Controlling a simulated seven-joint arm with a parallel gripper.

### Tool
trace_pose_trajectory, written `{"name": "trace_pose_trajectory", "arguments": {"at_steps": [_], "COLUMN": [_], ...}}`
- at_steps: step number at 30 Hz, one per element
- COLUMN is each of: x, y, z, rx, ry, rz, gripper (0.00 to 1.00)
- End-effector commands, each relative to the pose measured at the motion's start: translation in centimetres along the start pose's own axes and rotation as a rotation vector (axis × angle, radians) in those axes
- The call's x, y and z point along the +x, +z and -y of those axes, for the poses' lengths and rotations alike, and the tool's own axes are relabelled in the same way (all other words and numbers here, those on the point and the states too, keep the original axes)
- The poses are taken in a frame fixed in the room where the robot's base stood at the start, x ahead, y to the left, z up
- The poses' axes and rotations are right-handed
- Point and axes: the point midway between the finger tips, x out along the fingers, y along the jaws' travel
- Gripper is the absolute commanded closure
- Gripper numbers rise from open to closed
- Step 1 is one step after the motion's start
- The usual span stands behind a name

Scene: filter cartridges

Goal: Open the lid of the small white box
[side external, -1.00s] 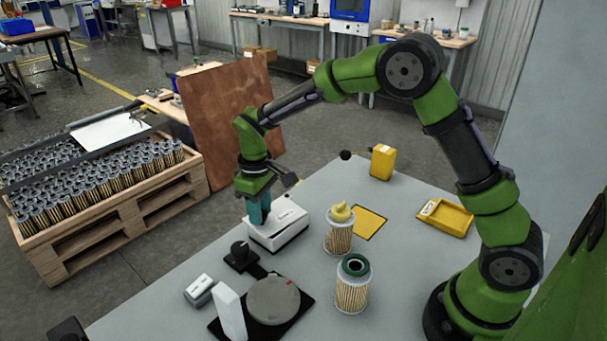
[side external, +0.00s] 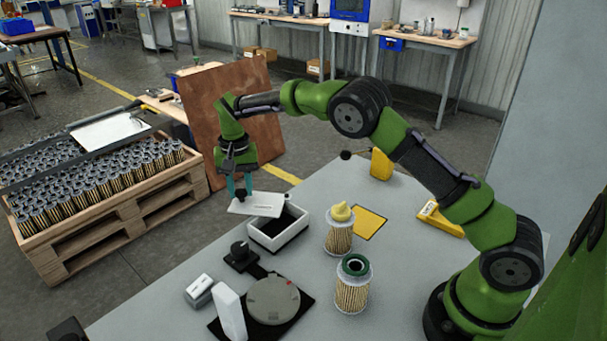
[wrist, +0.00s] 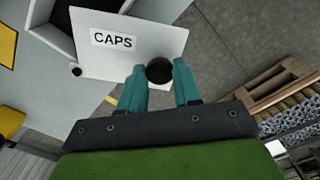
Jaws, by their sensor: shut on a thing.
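The small white box (side external: 279,241) stands on the grey table with its top open and its dark inside showing. Its white lid (side external: 258,204) is off the opening, held above and beyond the box's far left side, slightly tilted. My gripper (side external: 240,190) is shut on the lid's black knob, which shows between the teal fingers (wrist: 160,72) in the wrist view. The lid (wrist: 150,40) carries a label reading CAPS there. Part of the open box (wrist: 52,25) shows at the top left of the wrist view. The box's contents cannot be made out.
Two filter cartridges (side external: 339,238) (side external: 352,290) stand right of the box. A round grey device (side external: 273,299), a white block (side external: 229,312) and a black knobbed piece (side external: 240,256) are in front. A yellow container (side external: 381,164) stands behind. A pallet crate of cartridges (side external: 110,205) is left, off the table.

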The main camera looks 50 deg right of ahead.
Motion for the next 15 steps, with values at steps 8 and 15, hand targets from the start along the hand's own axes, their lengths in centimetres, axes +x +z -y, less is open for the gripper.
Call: {"name": "trace_pose_trajectory", "arguments": {"at_steps": [8, 15], "x": [-0.1, -0.1], "y": [-3.0, -4.8], "z": [-0.6, -1.5], "rx": [0.257, 0.435], "ry": [-0.002, -0.002], "rz": [-0.003, -0.002], "gripper": [1.0, 1.0]}}
